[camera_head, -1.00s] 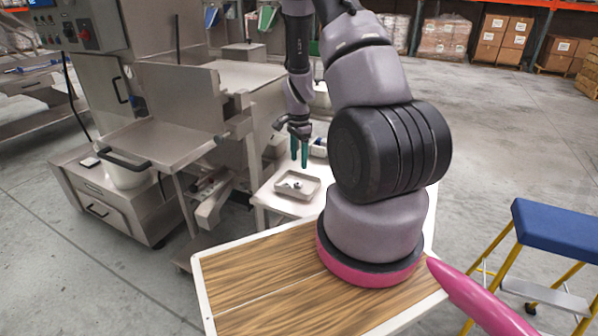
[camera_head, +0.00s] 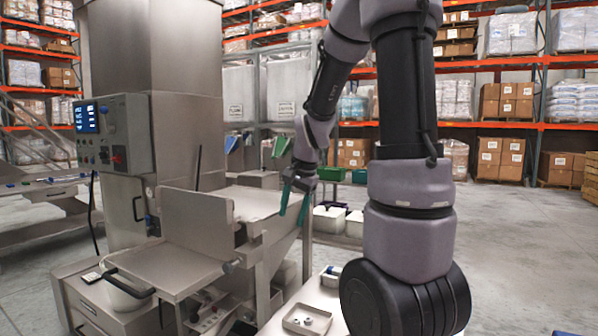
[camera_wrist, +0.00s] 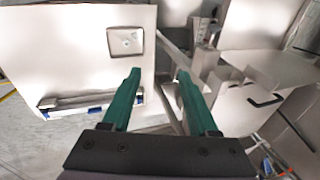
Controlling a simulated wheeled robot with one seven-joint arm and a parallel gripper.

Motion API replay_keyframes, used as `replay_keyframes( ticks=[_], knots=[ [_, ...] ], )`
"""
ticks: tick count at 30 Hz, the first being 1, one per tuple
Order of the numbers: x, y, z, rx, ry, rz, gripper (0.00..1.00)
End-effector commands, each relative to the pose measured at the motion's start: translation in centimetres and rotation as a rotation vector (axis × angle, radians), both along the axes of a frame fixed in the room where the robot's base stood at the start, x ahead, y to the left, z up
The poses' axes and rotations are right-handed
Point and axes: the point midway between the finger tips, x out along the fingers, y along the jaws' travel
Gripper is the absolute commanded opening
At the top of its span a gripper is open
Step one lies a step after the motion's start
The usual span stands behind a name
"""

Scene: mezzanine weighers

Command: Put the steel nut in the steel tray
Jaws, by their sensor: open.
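The steel tray (camera_head: 326,325) is a shallow square tray on the white table, at the bottom edge of the head view. It also shows in the wrist view (camera_wrist: 111,42), upper left of centre. Small grey metal pieces lie inside it; the steel nut (camera_head: 308,320) appears to be among them, but they are too small to tell apart surely. My gripper (camera_head: 292,220) is open, with green fingers and nothing between them. It hangs well above the table and the tray. The wrist view shows the open fingers (camera_wrist: 159,75) apart from the tray.
A steel machine with a control panel (camera_head: 112,135) and a flat shelf (camera_head: 160,268) stands to the left. A long grey and blue item (camera_wrist: 90,103) lies near the white table's (camera_wrist: 60,60) edge. Racks with boxes (camera_head: 505,100) stand behind; open floor lies right.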

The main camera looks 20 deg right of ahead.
Motion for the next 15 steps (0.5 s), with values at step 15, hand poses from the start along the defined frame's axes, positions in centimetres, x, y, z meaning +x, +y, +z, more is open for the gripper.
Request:
replay_keyframes(
  ticks=[15],
  knots=[
    [-15.0, 5.2, 13.7, -0.158, -0.349, 0.467, 0.6]
  ],
)
